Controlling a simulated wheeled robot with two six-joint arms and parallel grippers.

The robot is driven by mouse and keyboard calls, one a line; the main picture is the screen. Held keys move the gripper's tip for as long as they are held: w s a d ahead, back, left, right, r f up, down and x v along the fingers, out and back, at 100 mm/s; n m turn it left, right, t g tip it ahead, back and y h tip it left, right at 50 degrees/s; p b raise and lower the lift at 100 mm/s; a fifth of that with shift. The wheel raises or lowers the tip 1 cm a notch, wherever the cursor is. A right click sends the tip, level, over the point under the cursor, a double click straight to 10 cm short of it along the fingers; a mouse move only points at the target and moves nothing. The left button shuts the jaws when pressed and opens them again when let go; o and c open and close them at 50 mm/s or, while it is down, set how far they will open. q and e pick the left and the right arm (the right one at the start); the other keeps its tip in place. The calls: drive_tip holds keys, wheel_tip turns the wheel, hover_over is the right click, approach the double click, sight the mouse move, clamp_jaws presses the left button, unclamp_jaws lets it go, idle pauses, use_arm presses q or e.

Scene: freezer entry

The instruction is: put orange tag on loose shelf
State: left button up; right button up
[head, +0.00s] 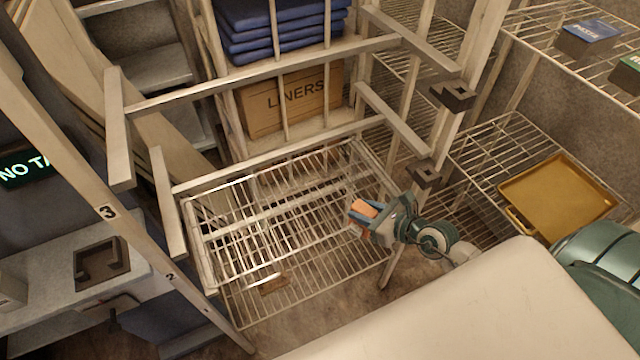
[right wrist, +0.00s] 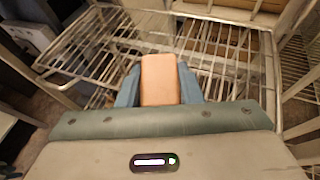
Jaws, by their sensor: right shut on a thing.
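My right gripper (head: 362,213) is shut on the orange tag (head: 365,208), just over the right part of a wire shelf (head: 290,215). In the right wrist view the tag (right wrist: 160,80) stands out between the two blue fingers, with the wire shelf beyond it. I cannot tell whether the tag touches the wires. The wire shelf sits low inside a pale frame and looks like the loose shelf. A small brown piece (head: 274,285) is at its front edge. My left gripper is not in view.
Pale rails and posts (head: 270,70) surround the shelf. Behind stand a LINERS box (head: 292,100) and folded blue cloths (head: 280,30). A yellow tray (head: 560,195) lies on a wire rack at the right. A grey counter with a dark bracket (head: 102,262) is at the left.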

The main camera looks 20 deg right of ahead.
drive_tip(key=shift+w+d+f+p, duration=0.2)
drive_tip(key=shift+w+f, duration=0.6)
drive_tip(key=shift+w, duration=1.5)
drive_tip(key=shift+w+d+f+p, duration=0.2)
drive_tip(key=shift+w+f, duration=0.65)
drive_tip(key=shift+w, duration=1.5)
drive_tip(key=shift+w+d+f+p, duration=0.2)
drive_tip(key=shift+w+f, duration=0.6)
drive_tip(key=shift+w, duration=1.5)
drive_tip(key=shift+f, duration=0.15)
drive_tip(key=o, duration=1)
